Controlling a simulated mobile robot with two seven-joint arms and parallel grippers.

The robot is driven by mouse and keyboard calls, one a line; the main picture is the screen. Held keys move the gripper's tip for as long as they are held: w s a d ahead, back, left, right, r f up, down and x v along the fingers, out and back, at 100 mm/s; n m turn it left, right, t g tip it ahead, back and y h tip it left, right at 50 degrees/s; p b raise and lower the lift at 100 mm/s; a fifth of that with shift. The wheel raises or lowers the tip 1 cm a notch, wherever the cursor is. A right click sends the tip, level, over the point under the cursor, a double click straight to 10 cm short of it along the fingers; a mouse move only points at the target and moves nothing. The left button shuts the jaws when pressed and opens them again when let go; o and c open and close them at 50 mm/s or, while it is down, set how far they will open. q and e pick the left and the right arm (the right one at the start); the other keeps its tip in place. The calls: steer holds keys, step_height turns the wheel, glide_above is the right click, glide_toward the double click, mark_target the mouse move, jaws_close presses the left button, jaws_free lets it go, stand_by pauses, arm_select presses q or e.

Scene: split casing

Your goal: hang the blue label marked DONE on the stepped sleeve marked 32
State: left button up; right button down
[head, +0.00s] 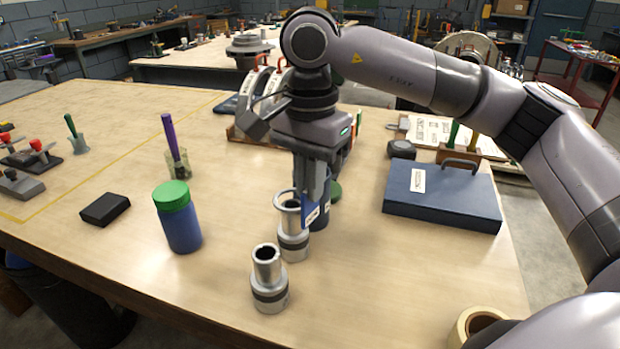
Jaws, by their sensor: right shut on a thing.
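My right gripper (316,192) points down, shut on the blue label (308,212), which hangs below the fingers with a pale patch on it. Its lettering is too small to read. The label is right beside the upper part of a silver stepped sleeve (293,243) with a wide rim. I cannot tell whether they touch. A second silver stepped sleeve (269,290) with a dark band and narrower top stands upright nearer the front edge. No number is legible on either sleeve. My left gripper is not in view.
A blue jar with a green lid (178,220) and a black box (105,209) stand left. A dark blue item is partly hidden behind the gripper. A blue case (440,205) lies right; a tape roll (478,322) is at the front right.

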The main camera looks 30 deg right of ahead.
mark_target(310, 223)
steer(key=shift+f, duration=0.2)
steer(key=shift+f+b, duration=1.05)
steer(key=shift+f, duration=0.1)
steer(key=shift+f, duration=0.2)
steer(key=shift+f+b, duration=0.95)
steer(key=shift+f, duration=0.05)
steer(key=c, duration=1.2)
jaws_free()
steer(key=shift+o, duration=0.2)
steer(key=shift+f, duration=0.1)
